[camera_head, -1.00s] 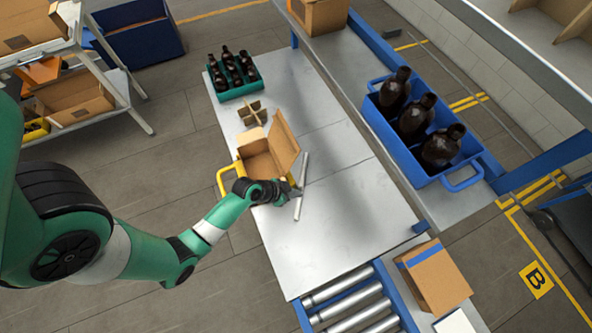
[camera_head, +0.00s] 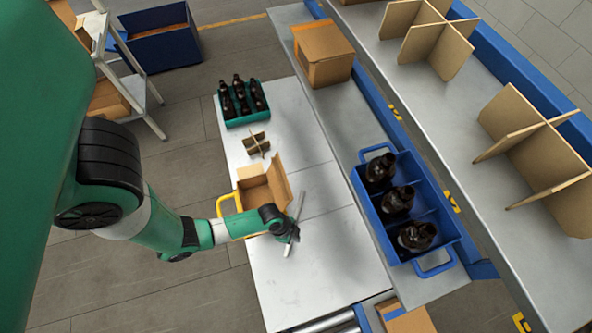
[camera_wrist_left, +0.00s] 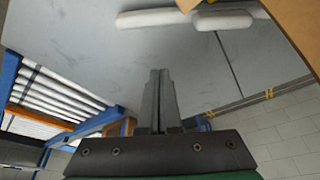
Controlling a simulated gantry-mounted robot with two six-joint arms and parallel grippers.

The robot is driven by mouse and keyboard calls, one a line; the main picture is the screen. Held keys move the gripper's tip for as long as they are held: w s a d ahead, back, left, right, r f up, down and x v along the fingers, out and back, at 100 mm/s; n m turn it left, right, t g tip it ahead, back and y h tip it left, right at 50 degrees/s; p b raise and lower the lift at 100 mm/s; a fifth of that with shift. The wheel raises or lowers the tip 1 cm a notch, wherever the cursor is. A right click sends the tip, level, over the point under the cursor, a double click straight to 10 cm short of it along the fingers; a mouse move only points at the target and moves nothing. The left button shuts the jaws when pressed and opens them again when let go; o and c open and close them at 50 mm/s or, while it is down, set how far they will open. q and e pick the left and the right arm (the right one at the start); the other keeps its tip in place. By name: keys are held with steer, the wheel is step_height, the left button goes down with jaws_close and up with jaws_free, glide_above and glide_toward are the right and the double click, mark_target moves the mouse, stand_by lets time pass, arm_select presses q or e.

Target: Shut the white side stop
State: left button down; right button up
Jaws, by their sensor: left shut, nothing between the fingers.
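The white side stop (camera_head: 299,204) is a thin pale bar on the metal table, just right of the open cardboard box (camera_head: 254,196). My left gripper (camera_head: 292,236) is at the stop's near half and covers part of it. In the left wrist view, the shut, empty fingers (camera_wrist_left: 159,76) point at the table top, and the white bar (camera_wrist_left: 150,19) lies beyond their tips with a visible gap in the picture. A second short white piece (camera_wrist_left: 222,20) overlaps it there. Whether the fingers touch the stop is unclear. My right gripper is not in view.
The box sits in a yellow-handled holder (camera_head: 226,203). A cardboard divider (camera_head: 256,143) and a green crate of bottles (camera_head: 246,119) stand farther back. A blue tote (camera_head: 433,213) with large bottles is to the right. The table's near part (camera_head: 318,276) is clear.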

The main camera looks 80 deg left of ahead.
arm_select(q)
steer(key=b+x, duration=0.5)
steer(key=x, duration=0.1)
steer(key=shift+s, duration=0.1)
steer(key=x, duration=0.3)
steer(key=shift+f+b, duration=0.3)
steer(key=shift+f, duration=0.1)
steer(key=shift+s+a+r+p, duration=0.15)
steer(key=shift+s+a+p, duration=0.15)
steer(key=shift+s, duration=0.3)
steer(key=shift+s+a+r+p, duration=0.1)
steer(key=shift+s+a+p, duration=0.2)
steer(key=shift+s, duration=0.25)
steer(key=shift+s+a+f, duration=0.1)
steer(key=shift+s+a, duration=0.05)
steer(key=shift+s, duration=0.3)
